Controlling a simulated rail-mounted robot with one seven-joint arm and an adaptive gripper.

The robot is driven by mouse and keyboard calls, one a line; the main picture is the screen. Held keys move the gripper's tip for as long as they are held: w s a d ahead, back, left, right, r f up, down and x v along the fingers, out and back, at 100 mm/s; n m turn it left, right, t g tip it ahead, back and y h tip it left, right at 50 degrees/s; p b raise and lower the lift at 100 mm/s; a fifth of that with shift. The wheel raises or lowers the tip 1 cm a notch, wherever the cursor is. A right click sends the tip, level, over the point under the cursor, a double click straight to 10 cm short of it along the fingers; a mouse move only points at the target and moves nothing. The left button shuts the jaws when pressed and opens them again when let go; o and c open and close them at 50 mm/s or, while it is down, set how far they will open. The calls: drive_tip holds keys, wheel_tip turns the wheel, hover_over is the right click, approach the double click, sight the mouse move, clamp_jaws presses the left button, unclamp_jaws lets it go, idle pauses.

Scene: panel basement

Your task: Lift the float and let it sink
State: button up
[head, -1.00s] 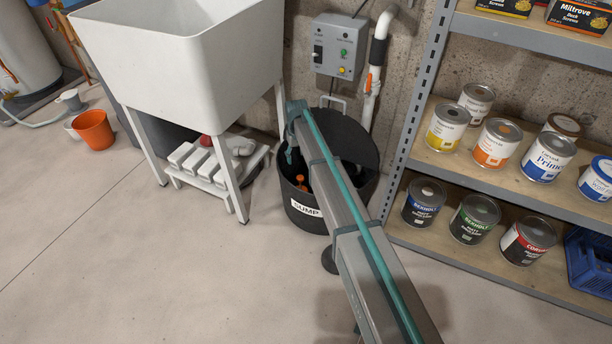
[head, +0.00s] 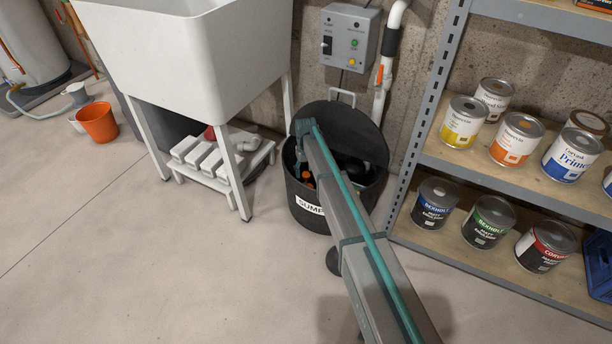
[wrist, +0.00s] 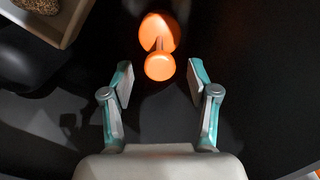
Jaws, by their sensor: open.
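The orange float (wrist: 158,35) shows in the wrist view as a wider orange body with a rounded orange knob (wrist: 160,66) nearer the camera. My gripper (wrist: 159,84) is open, one finger on each side below the knob, and the knob lies just beyond the fingertips, apart from them. The black sump pit (head: 309,190), labelled SUMP, stands with its lid (head: 345,122) raised behind it. In the head view a bit of orange (head: 308,181) shows inside it. My arm hides much of the opening and my gripper there.
A grey control box (head: 350,47) hangs on the wall above the sump, with a white pipe (head: 384,75) beside it. A white sink (head: 185,60) stands left, a paint shelf (head: 480,175) right. A dark rounded body (wrist: 25,65) lies left in the wrist view.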

drive_tip(key=shift+f, duration=0.5)
clamp_jaws()
drive_tip(key=shift+r, duration=0.1)
